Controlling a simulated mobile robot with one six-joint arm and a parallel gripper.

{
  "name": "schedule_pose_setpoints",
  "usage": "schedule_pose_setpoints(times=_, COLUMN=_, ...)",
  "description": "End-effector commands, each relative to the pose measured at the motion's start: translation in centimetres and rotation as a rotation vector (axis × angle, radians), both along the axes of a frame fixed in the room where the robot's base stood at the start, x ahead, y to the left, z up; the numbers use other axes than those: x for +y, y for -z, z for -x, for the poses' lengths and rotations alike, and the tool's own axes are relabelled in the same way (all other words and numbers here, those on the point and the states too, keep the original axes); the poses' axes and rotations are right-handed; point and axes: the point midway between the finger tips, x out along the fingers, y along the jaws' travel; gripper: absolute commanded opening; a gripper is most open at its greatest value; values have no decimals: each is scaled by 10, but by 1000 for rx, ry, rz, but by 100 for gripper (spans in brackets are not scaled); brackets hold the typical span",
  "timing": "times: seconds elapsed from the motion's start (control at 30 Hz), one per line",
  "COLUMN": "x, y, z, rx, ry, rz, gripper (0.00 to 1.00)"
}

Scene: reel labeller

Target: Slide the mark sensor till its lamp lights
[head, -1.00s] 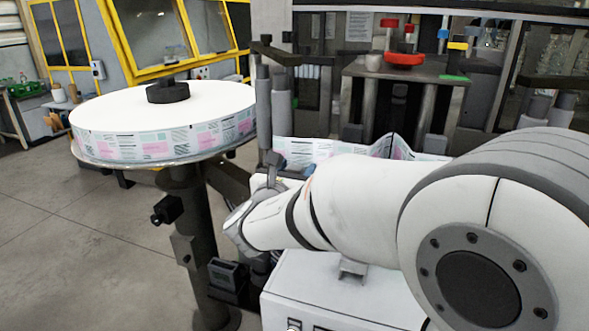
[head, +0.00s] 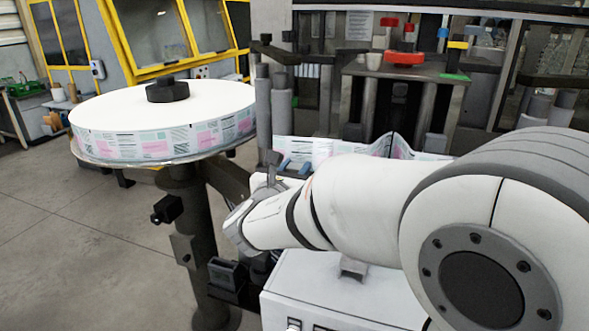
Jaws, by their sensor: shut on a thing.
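My arm reaches in from the right, and its white wrist hides most of my gripper (head: 282,172). The gripper is at the near edge of the printed label web (head: 318,148), left of centre. It is shut on a small dark part that looks like the mark sensor (head: 273,158). Two small blue pieces show beside it, and I cannot tell what they belong to. The sensor's lamp cannot be made out, so I cannot tell whether it is lit.
A large label reel (head: 165,122) lies flat on a dark post at left. A white cabinet (head: 315,285) stands below my arm. The floor at left is clear.

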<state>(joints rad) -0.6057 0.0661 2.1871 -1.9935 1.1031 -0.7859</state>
Motion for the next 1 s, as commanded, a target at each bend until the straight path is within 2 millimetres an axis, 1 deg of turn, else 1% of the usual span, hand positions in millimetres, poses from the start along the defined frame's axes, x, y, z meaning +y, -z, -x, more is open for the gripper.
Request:
schedule_pose_setpoints(times=0.13, x=-8, y=2, z=2, rx=-1, ry=2, rz=0, gripper=0)
schedule_pose_setpoints(times=0.37, x=-8, y=0, z=2, rx=-1, ry=2, rz=0, gripper=0)
schedule_pose_setpoints(times=0.4, x=-8, y=0, z=2, rx=-1, ry=1, rz=0, gripper=34)
schedule_pose_setpoints(times=0.63, x=-7, y=0, z=2, rx=0, ry=1, rz=0, gripper=53)
schedule_pose_setpoints(times=0.87, x=-7, y=0, z=3, rx=0, ry=1, rz=0, gripper=53)
schedule_pose_setpoints(times=1.0, x=-2, y=0, z=14, rx=-1, ry=-3, rz=-1, gripper=53)
